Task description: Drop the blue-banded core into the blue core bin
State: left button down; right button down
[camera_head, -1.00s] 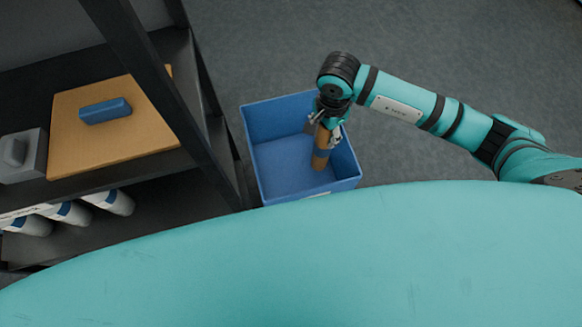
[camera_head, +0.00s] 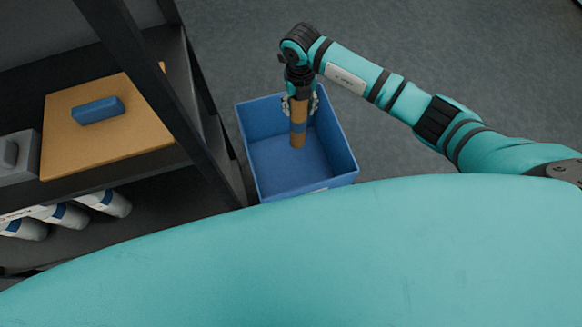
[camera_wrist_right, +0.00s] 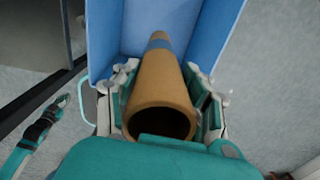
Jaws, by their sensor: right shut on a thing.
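The core is a brown cardboard tube (camera_head: 298,132) with a blue band around it. My right gripper (camera_head: 299,106) is shut on the core near its upper end. The core hangs nearly upright over the blue core bin (camera_head: 347,163), its lower end within the bin's outline; I cannot tell how deep it reaches. In the right wrist view the core (camera_wrist_right: 161,88) lies between the two fingers of my right gripper (camera_wrist_right: 165,105), its hollow end near the camera and its far end towards the bin (camera_wrist_right: 215,30).
A dark shelf unit (camera_head: 215,150) stands left of the bin. It holds a tan board (camera_head: 95,148) with a blue block (camera_head: 97,110), a grey item (camera_head: 18,160), and several white rolls with blue bands (camera_head: 105,202) below. Open grey floor lies behind and right of the bin.

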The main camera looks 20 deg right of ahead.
notch_tip(320, 180, down, 5)
jog(key=b, duration=0.3)
jog(key=shift+f+b, duration=0.15)
jog(key=shift+b, duration=0.25)
jog(key=c, duration=0.6)
grip_release()
notch_tip(320, 180, up, 12)
jog(key=shift+r, duration=0.1)
jog(key=shift+s, duration=0.15)
